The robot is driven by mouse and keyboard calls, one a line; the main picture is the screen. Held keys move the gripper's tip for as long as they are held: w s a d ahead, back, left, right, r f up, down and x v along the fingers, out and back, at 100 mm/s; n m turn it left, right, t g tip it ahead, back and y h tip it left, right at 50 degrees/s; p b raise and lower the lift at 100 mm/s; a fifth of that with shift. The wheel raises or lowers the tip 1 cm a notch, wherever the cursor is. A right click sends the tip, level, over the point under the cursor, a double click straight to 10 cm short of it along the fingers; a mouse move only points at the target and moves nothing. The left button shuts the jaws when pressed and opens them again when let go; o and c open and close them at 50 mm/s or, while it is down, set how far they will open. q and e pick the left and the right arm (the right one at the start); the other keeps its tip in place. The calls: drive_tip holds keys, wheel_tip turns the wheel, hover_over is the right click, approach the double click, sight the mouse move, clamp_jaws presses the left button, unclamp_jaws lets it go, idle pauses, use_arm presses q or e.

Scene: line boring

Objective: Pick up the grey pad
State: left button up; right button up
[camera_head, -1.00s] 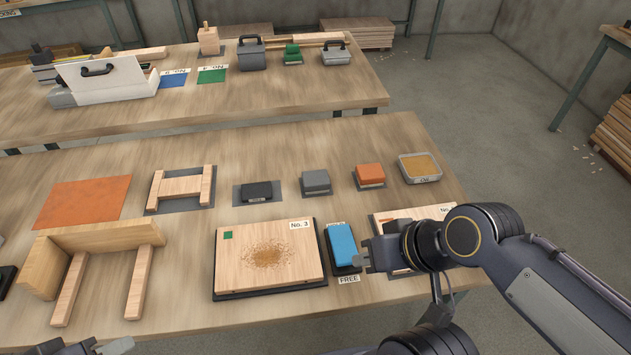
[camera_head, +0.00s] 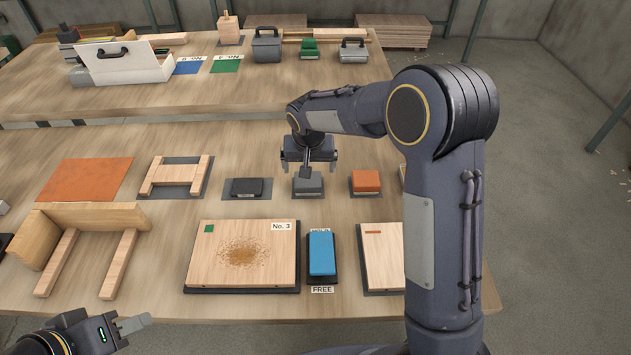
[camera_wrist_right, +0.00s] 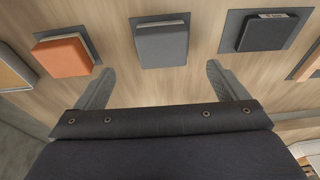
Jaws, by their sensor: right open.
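The grey pad (camera_head: 308,187) is a small block on a dark mat (camera_head: 296,195) on the near table. It also shows in the right wrist view (camera_wrist_right: 163,44), at the top middle. My right gripper (camera_head: 309,166) is open above the pad and hides part of it in the head view. In the right wrist view its two spread fingers (camera_wrist_right: 160,80) have nothing between them, and the pad lies beyond the fingertips. My left gripper (camera_head: 128,331) is at the bottom left corner, far from the pad; its jaw gap is not clear.
An orange pad (camera_head: 366,181) and a black pad (camera_head: 248,187) flank the grey one, each on its own mat. A No. 3 board (camera_head: 240,272) and a blue pad (camera_head: 321,254) lie nearer. Bare tabletop separates these rows.

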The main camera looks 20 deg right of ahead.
sight(307, 181)
drive_tip(key=shift+w+a+f, duration=0.1)
drive_tip(key=shift+w+f, duration=0.2)
drive_tip(key=shift+f, duration=0.15)
drive_tip(key=p+x, duration=0.1)
drive_tip(key=x, duration=0.6)
drive_tip(key=shift+f, duration=0.25)
drive_tip(key=c, duration=1.1)
drive_tip(key=shift+r, duration=0.6)
drive_tip(key=shift+v, duration=1.25)
drive_tip(key=s+a+r+b, duration=0.2)
drive_tip(key=s+a+r, duration=0.4)
drive_tip(key=s+r, duration=0.3)
drive_tip(key=s, duration=0.3)
drive_tip(key=shift+r+b, duration=0.25)
drive_tip(key=shift+b, duration=0.15)
